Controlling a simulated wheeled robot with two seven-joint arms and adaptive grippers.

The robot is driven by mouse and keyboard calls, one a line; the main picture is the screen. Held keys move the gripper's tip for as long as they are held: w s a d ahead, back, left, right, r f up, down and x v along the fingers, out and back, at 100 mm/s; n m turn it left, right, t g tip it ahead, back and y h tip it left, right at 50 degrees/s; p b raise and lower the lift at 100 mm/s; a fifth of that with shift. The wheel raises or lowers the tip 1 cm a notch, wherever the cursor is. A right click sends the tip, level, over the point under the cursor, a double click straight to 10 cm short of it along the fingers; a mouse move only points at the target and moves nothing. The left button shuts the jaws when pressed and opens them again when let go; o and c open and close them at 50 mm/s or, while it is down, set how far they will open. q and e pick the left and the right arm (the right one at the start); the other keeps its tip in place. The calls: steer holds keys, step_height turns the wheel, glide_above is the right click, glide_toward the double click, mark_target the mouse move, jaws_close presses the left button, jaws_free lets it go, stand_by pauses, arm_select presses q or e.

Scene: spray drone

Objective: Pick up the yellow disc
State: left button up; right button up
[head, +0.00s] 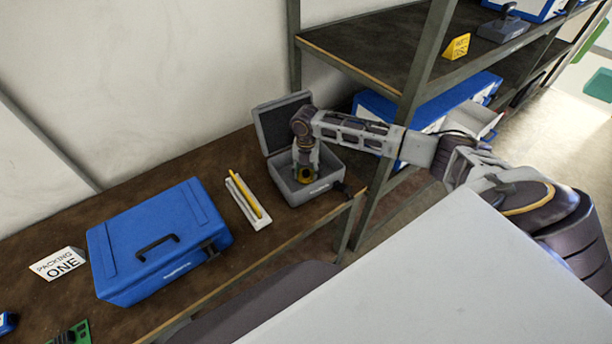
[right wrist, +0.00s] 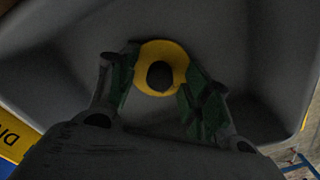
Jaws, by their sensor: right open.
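The yellow disc (right wrist: 174,55) lies inside the grey open box (head: 325,189), with a dark round centre. In the right wrist view, the green-padded fingers of my right gripper (right wrist: 158,90) stand open, one on each side of the disc's near part. In the head view my right gripper (head: 305,177) points down into the box, and a little yellow shows at its tips. I cannot tell whether the fingers touch the disc. My left gripper is not in view.
The box's lid (head: 277,122) stands open at its back. A white tray with a yellow stick (head: 247,196) and a blue case (head: 160,240) are left of the box on the brown table (head: 235,262). A shelf post (head: 412,85) rises close to my right arm.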

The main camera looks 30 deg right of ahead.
mark_target(306, 172)
jaws_close()
steer(key=shift+r, duration=0.1)
step_height(306, 172, up, 10)
stand_by(0.9)
stand_by(0.3)
